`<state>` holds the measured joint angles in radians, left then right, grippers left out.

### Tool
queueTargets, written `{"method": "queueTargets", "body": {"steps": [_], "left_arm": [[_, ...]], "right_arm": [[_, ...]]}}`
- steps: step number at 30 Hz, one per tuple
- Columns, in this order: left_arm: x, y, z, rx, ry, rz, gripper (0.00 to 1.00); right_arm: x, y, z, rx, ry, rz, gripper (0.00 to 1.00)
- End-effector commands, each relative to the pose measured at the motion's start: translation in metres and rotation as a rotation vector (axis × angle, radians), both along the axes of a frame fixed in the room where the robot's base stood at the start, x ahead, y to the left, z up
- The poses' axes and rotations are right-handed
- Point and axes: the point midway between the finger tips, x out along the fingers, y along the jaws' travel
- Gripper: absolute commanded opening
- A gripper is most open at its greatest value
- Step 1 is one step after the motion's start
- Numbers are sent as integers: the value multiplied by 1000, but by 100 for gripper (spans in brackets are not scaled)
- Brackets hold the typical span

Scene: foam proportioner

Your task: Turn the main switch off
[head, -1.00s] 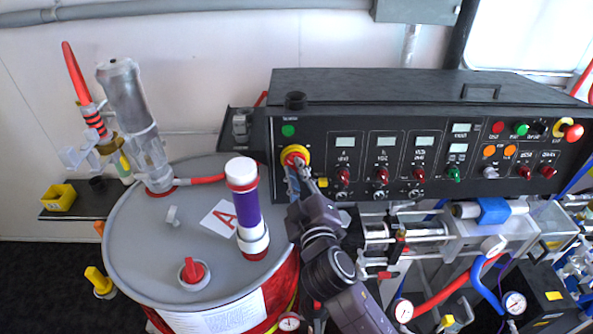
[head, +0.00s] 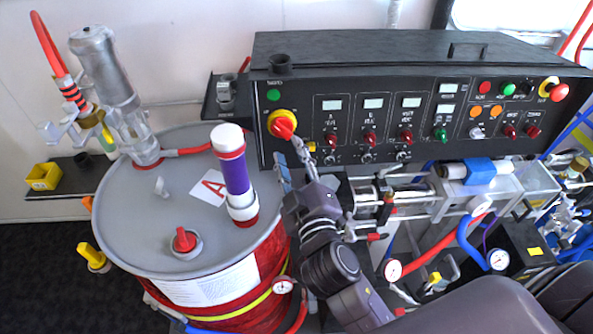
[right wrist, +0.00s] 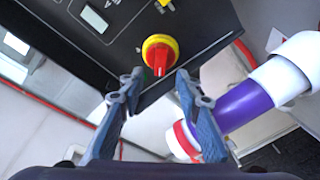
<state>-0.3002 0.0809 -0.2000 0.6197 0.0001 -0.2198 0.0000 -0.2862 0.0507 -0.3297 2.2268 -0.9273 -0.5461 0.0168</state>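The main switch (head: 282,124) is a red rotary handle on a round yellow plate at the left end of the black control panel. Its handle points down and slightly right in the head view. The switch also shows in the right wrist view (right wrist: 160,56), ahead of the fingertips. My right gripper (head: 292,163) is just below the switch in the head view, apart from it. In the right wrist view its two fingers (right wrist: 158,82) are spread with nothing between them. My left gripper is not in view.
The black control panel (head: 440,58) has displays, knobs and lamps right of the switch. A grey-lidded drum (head: 150,210) with a purple-and-white tube (head: 234,172) stands left of my right arm. Pipes and gauges (head: 393,270) lie below the panel.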

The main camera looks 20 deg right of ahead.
Motion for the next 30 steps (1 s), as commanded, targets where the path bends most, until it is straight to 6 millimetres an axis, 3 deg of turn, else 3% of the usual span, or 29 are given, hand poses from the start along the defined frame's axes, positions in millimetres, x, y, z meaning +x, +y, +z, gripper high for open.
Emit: {"method": "queueTargets", "body": {"steps": [6,12,30], "left_arm": [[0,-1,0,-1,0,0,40],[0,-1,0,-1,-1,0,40],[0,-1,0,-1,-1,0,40]], "right_arm": [[-34,3,-1,2,3,-1,31],[-51,5,-1,1,1,0,31],[-56,5,0,-1,-1,0,31]]}}
